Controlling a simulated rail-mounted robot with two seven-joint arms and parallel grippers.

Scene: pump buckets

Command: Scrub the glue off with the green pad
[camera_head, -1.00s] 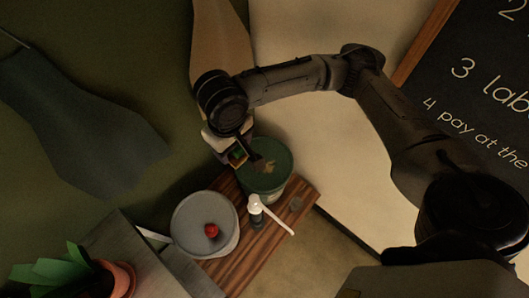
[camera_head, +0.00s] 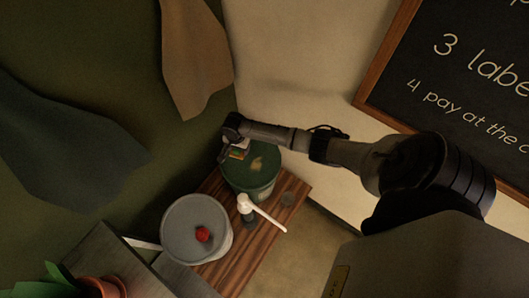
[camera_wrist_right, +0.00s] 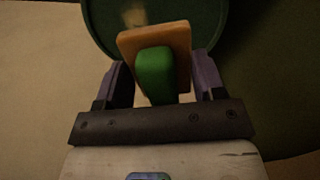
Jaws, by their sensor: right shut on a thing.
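The green pad (camera_wrist_right: 155,72), with an orange-brown slab on it, is between the fingers of my right gripper (camera_wrist_right: 160,80). My right gripper is shut on it. In the head view the right gripper (camera_head: 232,146) and the small green-and-orange pad (camera_head: 238,154) are over the left part of the green bucket's lid (camera_head: 240,181). The tan glue patch (camera_head: 257,164) is on the lid, just right of the pad. In the right wrist view the patch (camera_wrist_right: 133,14) is pale and blurred beyond the slab. I cannot tell whether the pad touches the lid. My left gripper is out of view.
The bucket stands on a wooden board (camera_head: 262,246). A grey bucket (camera_head: 180,226) with a red knob (camera_head: 202,234) is to its lower left. A white-handled pump (camera_head: 246,205) stands between them. A potted plant (camera_head: 105,288) is at the lower left, a chalkboard (camera_head: 480,100) at the upper right.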

